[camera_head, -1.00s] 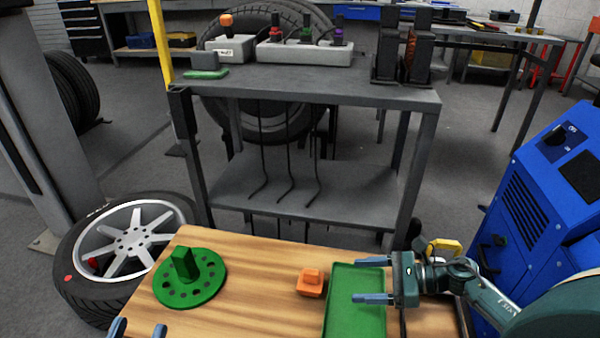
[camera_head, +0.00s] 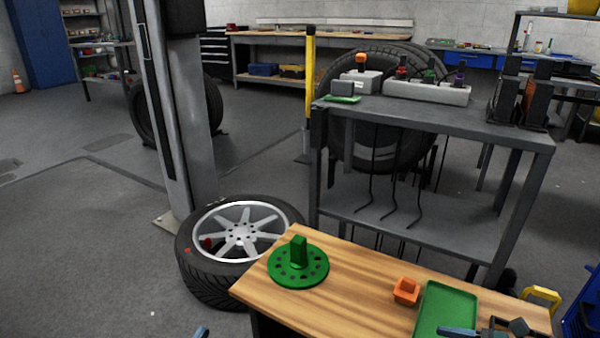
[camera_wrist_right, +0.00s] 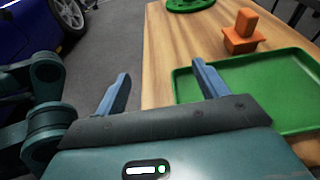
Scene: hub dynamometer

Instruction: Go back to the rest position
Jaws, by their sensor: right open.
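My right gripper (camera_head: 462,332) is at the lower right of the head view, over the near end of the green tray (camera_head: 446,305). In the right wrist view its two blue fingers (camera_wrist_right: 160,82) stand apart with nothing between them; the tray (camera_wrist_right: 285,72) is beside them on the right. Only a blue fingertip of my left gripper (camera_head: 201,333) shows at the bottom edge of the head view, so its opening is hidden. The green round hub with holes (camera_head: 299,268) and the orange block (camera_head: 406,291) sit apart on the wooden table.
The wooden table (camera_head: 345,290) is bare between hub and block. A wheel (camera_head: 240,235) lies on the floor at its left. Behind stands a grey shelf cart (camera_head: 440,115) with connector boxes and hanging cables. A grey post (camera_head: 180,130) stands left; floor at lower left is clear.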

